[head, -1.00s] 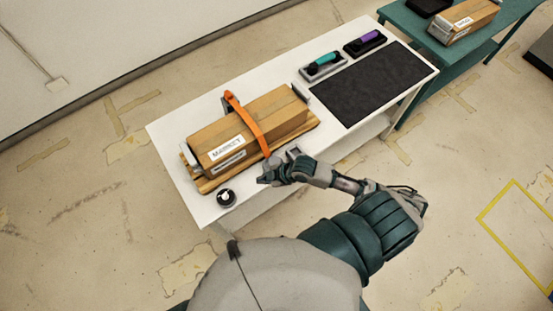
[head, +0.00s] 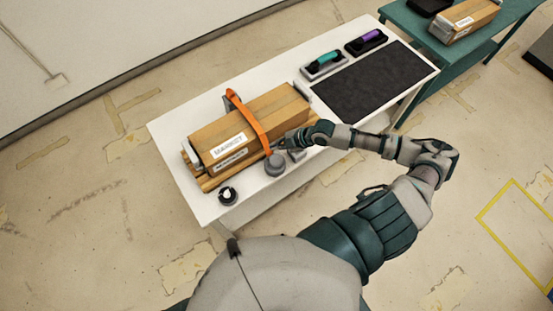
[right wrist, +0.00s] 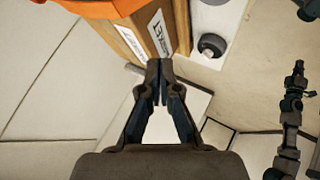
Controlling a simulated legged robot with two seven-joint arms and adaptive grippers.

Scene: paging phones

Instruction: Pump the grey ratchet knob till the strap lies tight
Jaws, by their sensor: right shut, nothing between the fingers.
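The grey ratchet knob (head: 275,165) stands at the near side of a wooden box (head: 212,127) labelled MARKET. The orange strap (head: 248,121) runs over the box and down towards the knob; I cannot tell how much slack it has. It also shows at the top of the right wrist view (right wrist: 95,8). My right gripper (head: 280,145) is shut and empty, beside the box's near face, just behind and right of the knob. In the right wrist view its fingertips (right wrist: 159,88) are together below the box label. My left gripper is not seen in the head view.
The box lies on a wooden board on a white table (head: 172,148). A round black-and-white object (head: 228,195) stands at the near left corner. A dark mat (head: 375,82) and two trays with teal (head: 326,59) and purple (head: 371,36) handles are farther right.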

